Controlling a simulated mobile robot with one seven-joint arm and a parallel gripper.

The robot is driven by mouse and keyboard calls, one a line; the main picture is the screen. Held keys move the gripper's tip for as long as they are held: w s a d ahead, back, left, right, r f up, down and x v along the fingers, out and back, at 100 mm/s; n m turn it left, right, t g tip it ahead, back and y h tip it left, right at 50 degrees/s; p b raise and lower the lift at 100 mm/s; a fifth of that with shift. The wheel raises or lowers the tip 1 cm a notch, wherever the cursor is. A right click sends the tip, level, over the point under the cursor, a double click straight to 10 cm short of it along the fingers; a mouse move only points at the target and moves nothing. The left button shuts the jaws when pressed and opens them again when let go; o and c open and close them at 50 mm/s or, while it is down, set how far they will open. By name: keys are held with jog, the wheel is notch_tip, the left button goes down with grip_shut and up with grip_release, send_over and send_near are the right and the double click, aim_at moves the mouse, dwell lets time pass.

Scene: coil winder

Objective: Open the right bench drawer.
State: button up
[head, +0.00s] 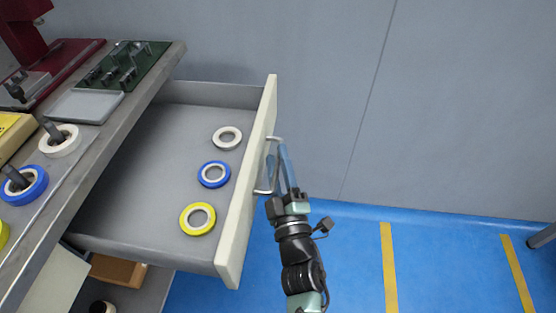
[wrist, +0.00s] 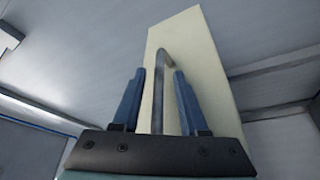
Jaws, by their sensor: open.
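The bench drawer (head: 150,150) stands pulled far out from under the bench in the head view. Its cream front panel (head: 246,185) carries a metal bar handle (head: 270,165) on the outer face. My gripper (head: 279,158) is at the handle, its blue fingers pointing toward the drawer front. In the wrist view my gripper (wrist: 157,100) is open, and the handle (wrist: 160,80) lies between the two fingers with gaps on both sides. The cream front panel (wrist: 195,60) rises behind it. Whether a finger touches the handle is not clear.
A white tape roll (head: 227,138), a blue roll (head: 214,174) and a yellow roll (head: 198,219) lie in the drawer. The bench top (head: 120,110) holds more rolls, a grey tray and a green fixture board. Blue floor (head: 440,260) to the right is clear.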

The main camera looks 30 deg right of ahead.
jog(key=v, duration=1.3)
dwell(0.5)
